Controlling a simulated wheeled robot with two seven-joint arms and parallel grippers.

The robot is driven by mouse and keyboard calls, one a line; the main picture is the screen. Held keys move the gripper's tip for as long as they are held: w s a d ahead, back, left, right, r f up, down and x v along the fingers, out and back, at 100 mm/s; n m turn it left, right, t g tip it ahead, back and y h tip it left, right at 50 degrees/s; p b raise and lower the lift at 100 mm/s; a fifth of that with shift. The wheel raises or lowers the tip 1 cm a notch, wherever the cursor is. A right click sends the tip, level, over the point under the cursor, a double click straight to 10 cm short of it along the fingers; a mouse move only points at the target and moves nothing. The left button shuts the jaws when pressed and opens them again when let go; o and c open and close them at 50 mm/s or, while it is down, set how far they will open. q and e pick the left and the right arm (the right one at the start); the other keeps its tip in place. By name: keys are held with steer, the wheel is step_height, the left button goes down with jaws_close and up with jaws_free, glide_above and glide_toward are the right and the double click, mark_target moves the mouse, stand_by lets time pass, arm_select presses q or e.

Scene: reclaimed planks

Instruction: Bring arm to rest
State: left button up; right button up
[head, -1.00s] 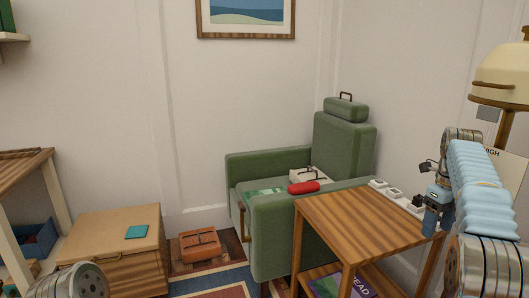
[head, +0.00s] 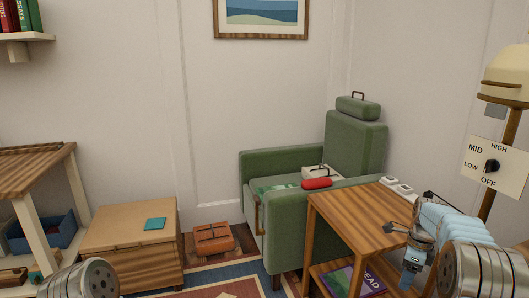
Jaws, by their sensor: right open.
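My right arm comes in from the lower right with a pale blue ribbed sleeve. My right gripper (head: 408,281) points down beside the front right of the wooden side table (head: 352,214), and its jaws are open. I see nothing held in it. In the picture it overlaps the table's right side; I cannot tell if it touches. Of my left arm only a round metal link shows at the bottom left; the left gripper is out of view.
A green armchair (head: 295,229) with a red roll (head: 316,183) on its arm stands behind the table. A dial panel (head: 486,166) hangs by a lamp (head: 505,75) at right. A wooden chest (head: 129,217) and an orange case (head: 213,238) are at left.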

steer(key=s+a+f+n, duration=0.2)
steer(key=a+f+n, duration=0.15)
steer(key=f, duration=0.35)
steer(key=s+a+f+n+y, duration=0.1)
steer(key=s+a+f+n, duration=0.2)
steer(key=a+f, duration=0.3)
steer(key=s+a+f+n, duration=0.2)
steer(key=a+f+n, duration=0.2)
steer(key=f, duration=0.4)
steer(key=s+a+f+n+y, duration=0.1)
steer(key=s+a+f+n, duration=0.2)
steer(key=s+a+n, duration=0.3)
steer(key=s+a+f+n+y, duration=0.1)
steer(key=s+a+f+n, duration=0.2)
steer(key=s+a+n, duration=0.4)
steer(key=s+a, duration=0.4)
steer(key=s, duration=0.4)
steer(key=shift+a+f+y, duration=0.2)
steer(key=shift+y, duration=0.2)
steer(key=shift+w, duration=0.1)
